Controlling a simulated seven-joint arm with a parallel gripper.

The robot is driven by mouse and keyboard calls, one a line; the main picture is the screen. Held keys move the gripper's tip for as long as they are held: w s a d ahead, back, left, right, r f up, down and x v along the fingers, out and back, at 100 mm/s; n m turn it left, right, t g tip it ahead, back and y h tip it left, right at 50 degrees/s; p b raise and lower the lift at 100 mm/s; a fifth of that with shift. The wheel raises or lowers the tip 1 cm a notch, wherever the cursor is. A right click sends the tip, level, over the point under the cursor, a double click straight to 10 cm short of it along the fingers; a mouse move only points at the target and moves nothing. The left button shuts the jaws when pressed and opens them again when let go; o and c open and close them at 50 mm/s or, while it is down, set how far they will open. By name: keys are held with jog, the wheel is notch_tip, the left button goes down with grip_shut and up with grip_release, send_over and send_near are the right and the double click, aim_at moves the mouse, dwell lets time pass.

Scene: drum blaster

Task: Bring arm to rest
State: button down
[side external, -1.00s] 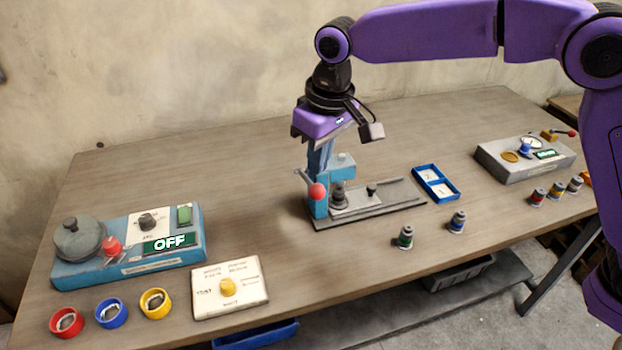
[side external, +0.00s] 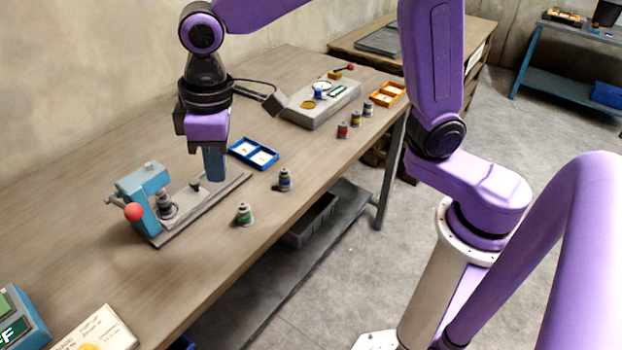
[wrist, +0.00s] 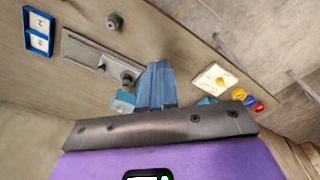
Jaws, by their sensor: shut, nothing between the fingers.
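My gripper (side external: 214,176) hangs pointing down above the workbench, with its blue fingers together and nothing between them. It also shows in the wrist view (wrist: 156,68). In the side view it appears over or behind the right end of the grey base plate (side external: 225,187) of a small blue press (side external: 142,183) with a red knob. I cannot tell the exact height, but no contact is plain. The purple arm reaches in from the upper right.
A blue two-part tray (side external: 253,153) lies right of the press. A green-banded spool (side external: 244,214) and a blue-banded spool (side external: 284,180) stand near the front edge. A grey device (side external: 322,104), several spools and an orange tray (side external: 387,94) are farther back. Bare wood (side external: 195,265) lies in front of the press.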

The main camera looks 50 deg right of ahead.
jog(key=s+d+f+n, duration=0.2)
jog(key=s+d, duration=0.8)
jog(key=s+d+f+n, duration=0.2)
jog(key=s+d, duration=0.8)
jog(key=d, duration=0.1)
jog(key=shift+f+g, duration=0.3)
jog(key=shift+g, duration=0.1)
